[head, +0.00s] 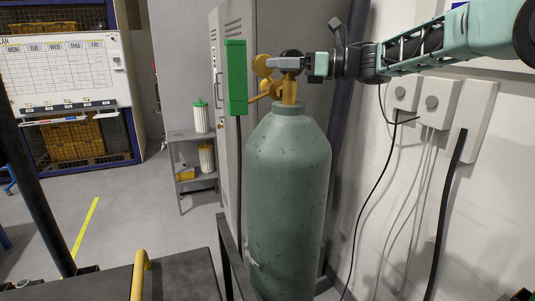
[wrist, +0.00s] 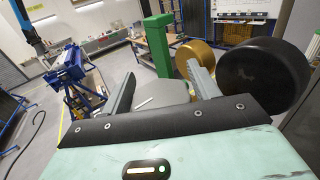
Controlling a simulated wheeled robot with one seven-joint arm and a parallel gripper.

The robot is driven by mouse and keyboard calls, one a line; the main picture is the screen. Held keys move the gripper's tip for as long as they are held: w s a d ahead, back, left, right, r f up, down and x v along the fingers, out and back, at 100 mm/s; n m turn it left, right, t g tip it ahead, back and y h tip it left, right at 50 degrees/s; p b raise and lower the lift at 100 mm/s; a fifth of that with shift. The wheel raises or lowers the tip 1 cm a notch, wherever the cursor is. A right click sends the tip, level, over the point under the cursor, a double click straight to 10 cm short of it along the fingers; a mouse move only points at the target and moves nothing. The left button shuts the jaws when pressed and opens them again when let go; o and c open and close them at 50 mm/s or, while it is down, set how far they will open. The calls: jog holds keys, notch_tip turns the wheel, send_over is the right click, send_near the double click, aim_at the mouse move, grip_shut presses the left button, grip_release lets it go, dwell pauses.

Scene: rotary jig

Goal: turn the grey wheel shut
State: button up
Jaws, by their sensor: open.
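A green gas cylinder (head: 287,190) stands upright with a brass valve (head: 289,91) on its top. My gripper (head: 275,63) reaches in from the right at the valve's top, fingers pointing left. In the wrist view, my gripper (wrist: 161,82) is open, with a finger at each side. A flat grey shape (wrist: 168,89) shows between the fingers; I cannot tell surely whether it is the grey wheel. A dark round part (wrist: 262,77) is close by on the right, beyond the right finger. Any hold on the wheel is not visible. In the head view, my gripper partly hides the valve's top.
A green box (head: 236,78) stands just left of the valve, near the fingertips. A brass disc (head: 262,66) sits beside them. A grey cabinet (head: 217,75) is behind. Wall boxes (head: 438,103) with hanging cables are at right. A shelf (head: 192,150) stands back left.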

jog(key=shift+r+g+p, duration=0.3)
jog(key=shift+p, duration=0.5)
